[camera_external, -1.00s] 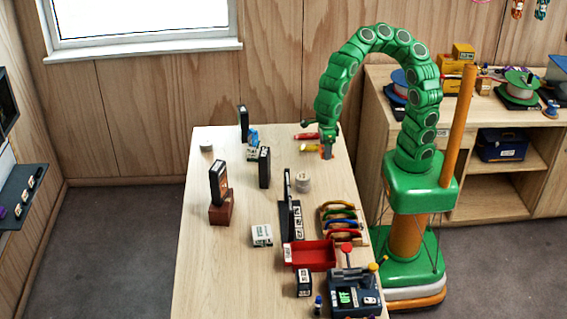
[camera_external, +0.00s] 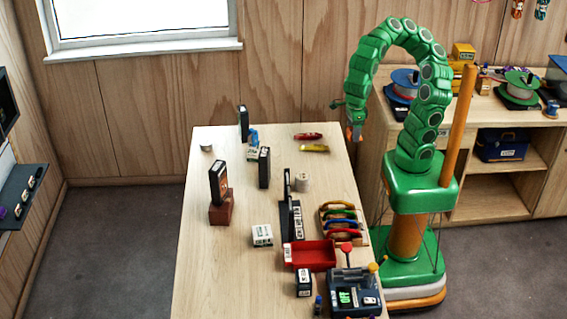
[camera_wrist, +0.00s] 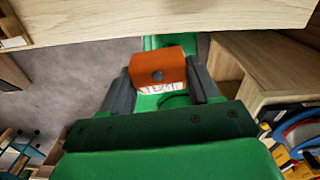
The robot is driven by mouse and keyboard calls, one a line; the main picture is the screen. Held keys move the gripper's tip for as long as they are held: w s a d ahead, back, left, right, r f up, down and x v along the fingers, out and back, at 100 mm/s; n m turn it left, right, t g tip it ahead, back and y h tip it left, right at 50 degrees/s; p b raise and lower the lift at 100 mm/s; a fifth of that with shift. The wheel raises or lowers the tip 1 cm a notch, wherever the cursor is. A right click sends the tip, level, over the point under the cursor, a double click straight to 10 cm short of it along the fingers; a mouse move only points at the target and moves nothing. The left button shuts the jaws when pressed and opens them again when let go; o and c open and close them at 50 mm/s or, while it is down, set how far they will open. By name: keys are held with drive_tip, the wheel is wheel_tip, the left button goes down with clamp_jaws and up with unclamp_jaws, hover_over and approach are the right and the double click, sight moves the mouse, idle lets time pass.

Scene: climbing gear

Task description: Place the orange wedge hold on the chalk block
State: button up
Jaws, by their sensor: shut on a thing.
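My gripper (camera_external: 354,134) is shut on the orange wedge hold (camera_wrist: 158,68), near the far right edge of the table in the external view. In the wrist view the hold sits between both fingers, with a dark round bolt spot on its face and a white label below. A white labelled block (camera_external: 262,235), which may be the chalk block, sits at the table's middle front. Another pale block (camera_external: 253,155) sits farther back beside a blue item. I cannot tell for sure which is the chalk block.
The table (camera_external: 205,270) holds a red item (camera_external: 308,136) and a yellow item (camera_external: 315,149) near its back right. Upright black items, one on a brown block (camera_external: 222,210), stand left and centre. A red tray (camera_external: 310,255) and a rack (camera_external: 342,222) stand at the right.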

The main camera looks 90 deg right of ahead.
drive_tip(key=shift+s+r, duration=0.15)
drive_tip(key=shift+s, duration=0.15)
drive_tip(key=shift+w+d, duration=0.1)
